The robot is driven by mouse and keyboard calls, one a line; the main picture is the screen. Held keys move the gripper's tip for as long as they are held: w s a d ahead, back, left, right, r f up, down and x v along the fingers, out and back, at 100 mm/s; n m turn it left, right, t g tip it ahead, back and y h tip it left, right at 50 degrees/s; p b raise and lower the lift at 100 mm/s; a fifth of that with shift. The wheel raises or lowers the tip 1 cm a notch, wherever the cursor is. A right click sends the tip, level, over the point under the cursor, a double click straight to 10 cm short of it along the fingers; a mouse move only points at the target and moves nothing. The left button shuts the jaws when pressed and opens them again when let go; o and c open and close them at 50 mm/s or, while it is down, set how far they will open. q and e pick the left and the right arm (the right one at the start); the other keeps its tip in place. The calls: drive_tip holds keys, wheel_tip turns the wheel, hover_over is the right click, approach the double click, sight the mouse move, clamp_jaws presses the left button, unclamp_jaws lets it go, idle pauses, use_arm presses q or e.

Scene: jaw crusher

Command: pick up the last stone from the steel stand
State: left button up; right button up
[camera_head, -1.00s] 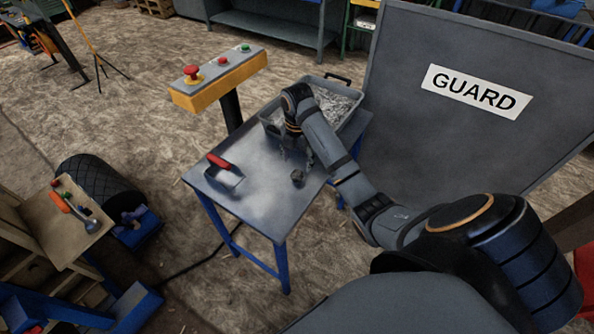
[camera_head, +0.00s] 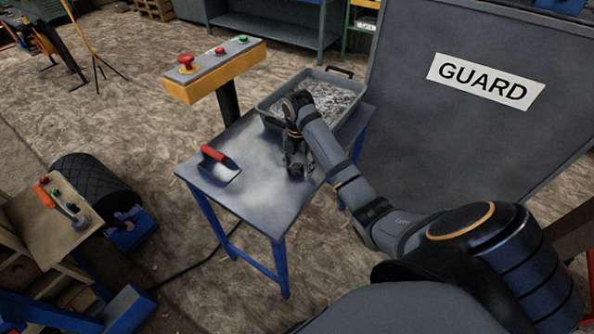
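The steel stand (camera_head: 262,205) is a small grey-topped table with blue legs in the middle of the view. My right gripper (camera_head: 297,170) is low over the right part of its top, fingers pointing down, at the place of the small grey stone. The stone is mostly hidden by the fingers and hard to tell from them. I cannot tell whether the fingers are closed on it. My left gripper is not in view.
A grey tray (camera_head: 265,113) of crushed material stands at the stand's back. A red-handled trowel (camera_head: 217,160) lies at its left. A yellow button box (camera_head: 213,75) on a post rises behind. A grey guard panel (camera_head: 420,140) stands to the right.

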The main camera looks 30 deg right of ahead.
sight(297, 165)
drive_tip(key=c, duration=1.1)
wheel_tip(297, 165, up, 4)
drive_tip(key=p, duration=0.3)
drive_tip(key=shift+a+r, duration=0.15)
drive_tip(key=shift+r, duration=0.05)
drive_tip(key=s+a+r+p, duration=0.1)
drive_tip(key=a+r+p, duration=0.1)
drive_tip(key=a+p, duration=0.2)
drive_tip(key=s+a+r+p, duration=0.2)
drive_tip(key=a+r+p, duration=0.1)
drive_tip(key=a+p, duration=0.1)
drive_tip(key=s+a+r+p, duration=0.1)
drive_tip(key=a+r+p, duration=0.2)
drive_tip(key=a+p, duration=0.1)
drive_tip(key=shift+s+a+r+p, duration=0.25)
drive_tip(key=shift+a+p, duration=0.15)
drive_tip(key=shift+a, duration=0.05)
